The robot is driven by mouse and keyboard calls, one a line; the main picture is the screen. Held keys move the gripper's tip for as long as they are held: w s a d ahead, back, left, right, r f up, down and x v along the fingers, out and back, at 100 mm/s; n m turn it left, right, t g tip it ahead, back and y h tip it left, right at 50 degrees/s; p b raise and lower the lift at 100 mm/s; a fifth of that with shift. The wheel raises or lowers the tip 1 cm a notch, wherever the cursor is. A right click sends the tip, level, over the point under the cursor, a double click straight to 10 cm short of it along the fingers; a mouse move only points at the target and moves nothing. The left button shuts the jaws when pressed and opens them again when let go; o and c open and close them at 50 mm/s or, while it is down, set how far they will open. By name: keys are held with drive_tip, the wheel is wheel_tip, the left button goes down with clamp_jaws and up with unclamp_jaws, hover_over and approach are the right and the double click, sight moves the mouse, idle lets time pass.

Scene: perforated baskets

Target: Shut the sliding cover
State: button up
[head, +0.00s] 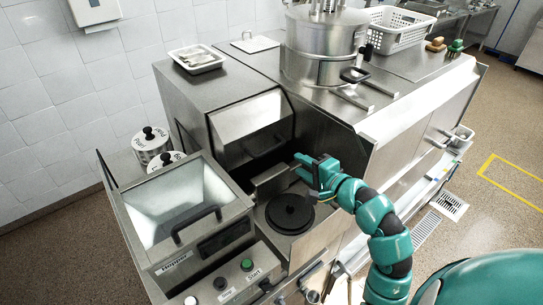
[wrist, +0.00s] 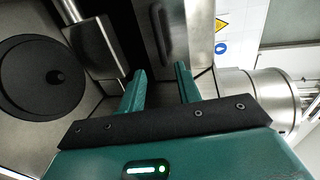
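A steel cover panel (head: 248,117) slopes at the front of the dark opening in the steel machine; I take it to be the sliding cover. A steel panel with a dark elongated handle (wrist: 166,32) lies ahead of my fingers in the wrist view. My gripper (head: 298,164) is in front of the opening, at its right side, above the round black disc (head: 290,213). In the wrist view my gripper (wrist: 161,74) has its two fingers apart with nothing between them. They point toward the handle and appear short of it. The dark interior is hard to make out.
A hopper with a black handle (head: 196,225) stands at the front left, above a panel of buttons (head: 247,265). A steel pot (head: 322,48), a white tray (head: 197,59) and a white perforated basket (head: 398,29) stand on top. The black disc also shows in the wrist view (wrist: 42,76).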

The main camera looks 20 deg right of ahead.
sight(274, 150)
drive_tip(key=x, duration=1.2)
drive_tip(key=shift+a+r, duration=0.1)
drive_tip(key=shift+w+a, duration=0.15)
drive_tip(key=shift+w, duration=0.55)
clamp_jaws()
